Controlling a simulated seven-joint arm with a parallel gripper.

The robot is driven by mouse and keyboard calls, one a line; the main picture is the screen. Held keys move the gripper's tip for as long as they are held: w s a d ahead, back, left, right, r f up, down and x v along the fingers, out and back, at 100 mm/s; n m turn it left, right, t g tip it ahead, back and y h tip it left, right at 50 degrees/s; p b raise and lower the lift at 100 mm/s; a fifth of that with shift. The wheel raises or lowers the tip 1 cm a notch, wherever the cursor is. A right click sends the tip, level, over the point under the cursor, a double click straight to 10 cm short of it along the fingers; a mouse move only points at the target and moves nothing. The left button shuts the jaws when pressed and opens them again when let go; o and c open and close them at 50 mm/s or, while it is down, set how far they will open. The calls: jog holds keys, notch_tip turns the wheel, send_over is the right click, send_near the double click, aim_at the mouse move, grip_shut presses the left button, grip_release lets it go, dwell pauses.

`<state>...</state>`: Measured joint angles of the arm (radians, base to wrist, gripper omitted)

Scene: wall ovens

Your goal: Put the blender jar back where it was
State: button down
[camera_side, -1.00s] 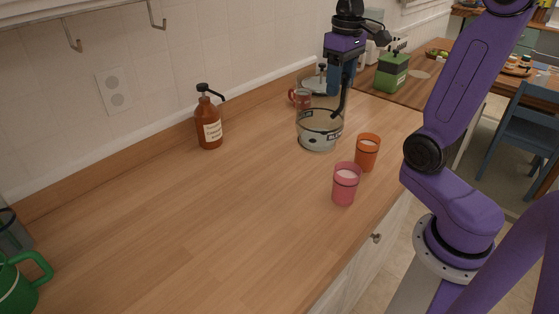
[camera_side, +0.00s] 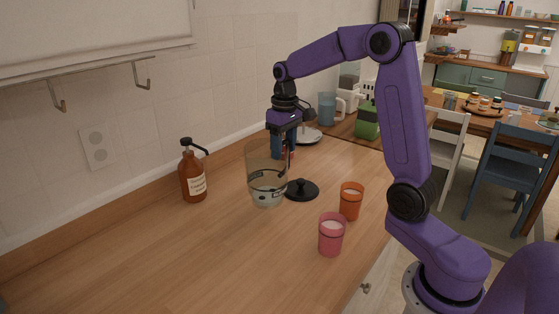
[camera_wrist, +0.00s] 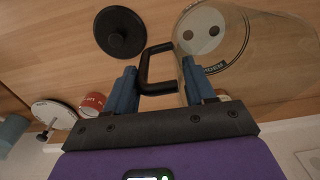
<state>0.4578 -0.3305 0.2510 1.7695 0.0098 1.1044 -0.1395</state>
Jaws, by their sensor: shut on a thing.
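The blender jar (camera_side: 261,172) is clear, with dark lettering and a pale lower end. It looks roughly upright at the middle of the counter in the side view. My gripper (camera_side: 288,148) is above and right of it. In the wrist view, my gripper's blue fingers (camera_wrist: 162,90) are shut on the jar's black handle (camera_wrist: 146,68), with the clear jar (camera_wrist: 265,60) to the right. A round black piece with a raised centre (camera_side: 302,190) lies on the counter right of the jar; it also shows in the wrist view (camera_wrist: 120,33). I cannot tell whether the jar touches the counter.
An orange cup (camera_side: 351,203) and a pink cup (camera_side: 331,237) stand right of the jar, near the front edge. A brown pump bottle (camera_side: 193,176) stands left, by the wall. The counter's left part is clear.

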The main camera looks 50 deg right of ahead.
jog(key=shift+w+d+f, duration=0.1)
jog(key=shift+w+f, duration=0.2)
jog(key=shift+f, duration=0.55)
jog(key=shift+w+d+f, duration=0.1)
jog(key=shift+w+f, duration=0.15)
jog(key=shift+f, duration=0.55)
jog(key=shift+w+f, duration=0.3)
jog(key=shift+f, duration=0.65)
jog(key=shift+c, duration=1.9)
grip_release()
